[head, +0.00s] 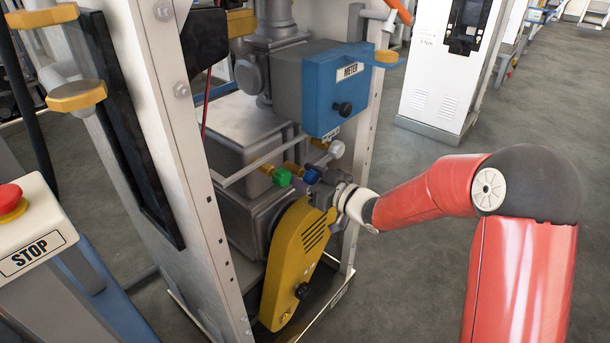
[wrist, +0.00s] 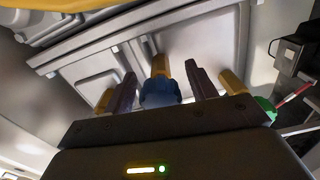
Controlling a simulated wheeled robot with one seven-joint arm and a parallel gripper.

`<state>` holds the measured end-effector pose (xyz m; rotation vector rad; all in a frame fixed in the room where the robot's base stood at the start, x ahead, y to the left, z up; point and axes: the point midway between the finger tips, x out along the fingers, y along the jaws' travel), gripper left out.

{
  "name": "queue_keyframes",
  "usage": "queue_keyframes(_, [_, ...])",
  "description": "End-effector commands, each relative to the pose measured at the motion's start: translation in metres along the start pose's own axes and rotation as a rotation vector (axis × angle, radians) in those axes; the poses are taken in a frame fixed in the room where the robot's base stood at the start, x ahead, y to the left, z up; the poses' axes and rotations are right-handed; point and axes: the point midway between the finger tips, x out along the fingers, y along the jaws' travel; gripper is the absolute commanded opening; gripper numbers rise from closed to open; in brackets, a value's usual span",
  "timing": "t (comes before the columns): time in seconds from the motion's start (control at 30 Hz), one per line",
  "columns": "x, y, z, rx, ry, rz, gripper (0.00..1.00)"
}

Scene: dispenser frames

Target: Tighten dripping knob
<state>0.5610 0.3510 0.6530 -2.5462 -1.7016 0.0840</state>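My gripper (head: 312,178) reaches in from the right to a row of knobs low in the dispenser frame. In the wrist view, my gripper (wrist: 164,80) is open, with one purple finger on each side of a blue knob (wrist: 160,93) on a brass stem. Narrow gaps seem to show beside the knob; contact is not visible. A green knob (head: 282,176) sits just left of the fingers and shows at the right in the wrist view (wrist: 266,107). A grey knob (head: 336,149) is above right. I cannot see any drip.
A blue meter box (head: 340,88) hangs above the knobs. A yellow cover (head: 294,262) stands below. A white post (head: 190,150) bounds the frame on the left, with a STOP box (head: 32,235) beyond it. The floor (head: 410,270) at right is open.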

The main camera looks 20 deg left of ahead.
Motion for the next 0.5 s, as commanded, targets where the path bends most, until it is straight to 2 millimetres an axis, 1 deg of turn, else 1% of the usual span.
queue_keyframes(0.23, [0.000, 0.000, -0.001, -0.001, 0.001, 0.000, 0.57])
queue_keyframes(0.3, [-0.003, 0.000, -0.001, -0.001, 0.001, 0.001, 0.57])
queue_keyframes(0.37, [-0.008, 0.001, -0.001, -0.002, 0.001, 0.002, 0.57])
queue_keyframes(0.5, [-0.031, 0.001, 0.000, -0.002, 0.001, 0.003, 0.57])
